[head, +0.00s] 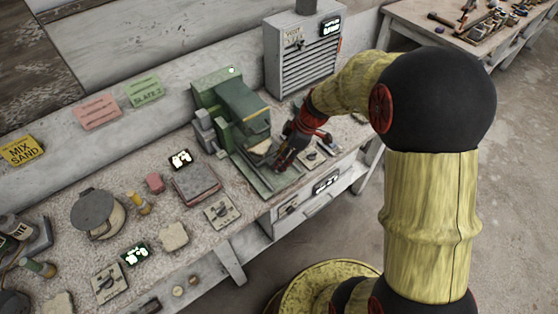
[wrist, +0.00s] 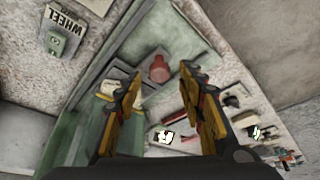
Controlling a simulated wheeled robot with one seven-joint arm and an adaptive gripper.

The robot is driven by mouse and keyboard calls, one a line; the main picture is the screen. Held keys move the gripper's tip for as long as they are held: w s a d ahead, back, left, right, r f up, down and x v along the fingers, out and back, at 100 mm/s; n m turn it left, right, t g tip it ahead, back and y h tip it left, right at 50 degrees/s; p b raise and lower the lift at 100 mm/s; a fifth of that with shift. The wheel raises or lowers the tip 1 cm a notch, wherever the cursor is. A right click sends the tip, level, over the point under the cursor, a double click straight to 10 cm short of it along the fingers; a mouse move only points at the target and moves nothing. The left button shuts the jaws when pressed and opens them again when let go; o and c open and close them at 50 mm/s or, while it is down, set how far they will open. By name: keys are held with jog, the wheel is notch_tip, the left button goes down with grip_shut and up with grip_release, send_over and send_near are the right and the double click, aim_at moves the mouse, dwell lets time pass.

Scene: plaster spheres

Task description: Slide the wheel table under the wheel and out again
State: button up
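The green grinding machine (head: 235,108) stands on the bench, with its hood above a low green bed (head: 268,183). A pale flat piece (head: 260,147) under the hood may be part of the wheel table; my gripper partly covers this area. The wheel itself is hidden. My gripper (head: 282,161) is low over the front right of the bed. In the wrist view my gripper (wrist: 162,73) is open, its two yellow fingers apart. A red knob (wrist: 158,70) shows between the fingertips with gaps at both sides; I cannot tell its depth.
A switch plate marked WHEEL (wrist: 80,18) shows in the wrist view. A grey louvred cabinet (head: 303,55) stands behind the machine's right side. A switch plate (head: 221,211) and a grey-pink slab (head: 196,184) lie to the left. Open floor (head: 515,190) is at right.

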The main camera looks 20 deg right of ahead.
jog(key=shift+x, duration=0.85)
jog(key=shift+c, duration=1.3)
grip_shut()
